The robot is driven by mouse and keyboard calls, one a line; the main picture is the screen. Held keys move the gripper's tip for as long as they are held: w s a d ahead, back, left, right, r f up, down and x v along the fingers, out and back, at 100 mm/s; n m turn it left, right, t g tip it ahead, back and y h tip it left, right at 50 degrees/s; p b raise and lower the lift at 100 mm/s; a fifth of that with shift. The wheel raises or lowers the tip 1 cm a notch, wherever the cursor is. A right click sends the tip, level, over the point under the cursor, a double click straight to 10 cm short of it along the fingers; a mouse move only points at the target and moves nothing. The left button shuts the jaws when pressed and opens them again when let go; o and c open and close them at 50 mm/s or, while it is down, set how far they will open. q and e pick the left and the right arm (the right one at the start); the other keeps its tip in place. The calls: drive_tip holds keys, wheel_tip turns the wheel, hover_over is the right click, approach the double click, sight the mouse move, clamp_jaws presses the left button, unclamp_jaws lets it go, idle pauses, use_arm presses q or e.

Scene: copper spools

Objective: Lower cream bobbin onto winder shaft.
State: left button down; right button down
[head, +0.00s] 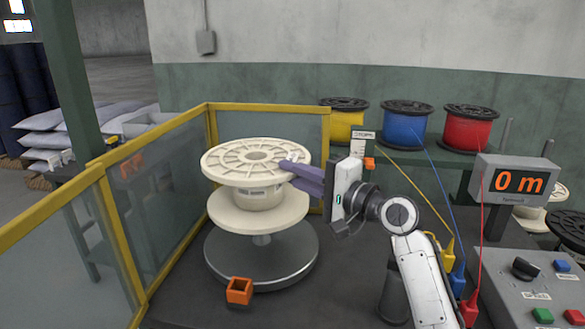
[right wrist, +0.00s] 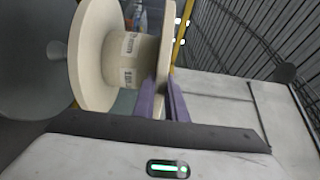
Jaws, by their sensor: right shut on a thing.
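The cream bobbin (head: 258,196) is upright above the winder's round grey plate (head: 262,277), with a visible gap between them. A short piece of the winder shaft (head: 262,240) shows under the lower flange; its upper part is hidden by the bobbin. My right gripper (head: 300,176) has its purple fingers shut on the right edge of the bobbin's upper flange. In the right wrist view the fingers (right wrist: 166,100) pinch the flange, and the labelled bobbin core (right wrist: 130,60) shows beside them. My left gripper is not in view.
A yellow-framed clear guard (head: 270,108) stands behind and left of the winder. An orange square holder (head: 239,290) is in front of the plate. Yellow, blue (head: 407,125) and red spools stand at the back. A meter reading 0 m (head: 517,182) and a control box (head: 530,285) are right.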

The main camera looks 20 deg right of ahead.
wheel_tip(320, 180, down, 2)
drive_tip(key=shift+f+b, duration=0.25)
drive_tip(key=shift+b, duration=0.5)
wheel_tip(320, 180, down, 2)
drive_tip(key=shift+f+b, duration=0.15)
drive_tip(key=shift+b, duration=0.55)
drive_tip(key=shift+f+b, duration=0.95)
drive_tip(key=shift+f, duration=0.6)
drive_tip(key=shift+f+b, duration=0.45)
drive_tip(key=shift+f, duration=0.4)
drive_tip(key=shift+s+d+f, duration=0.1)
drive_tip(key=shift+s+f, duration=0.1)
drive_tip(key=shift+f, duration=0.2)
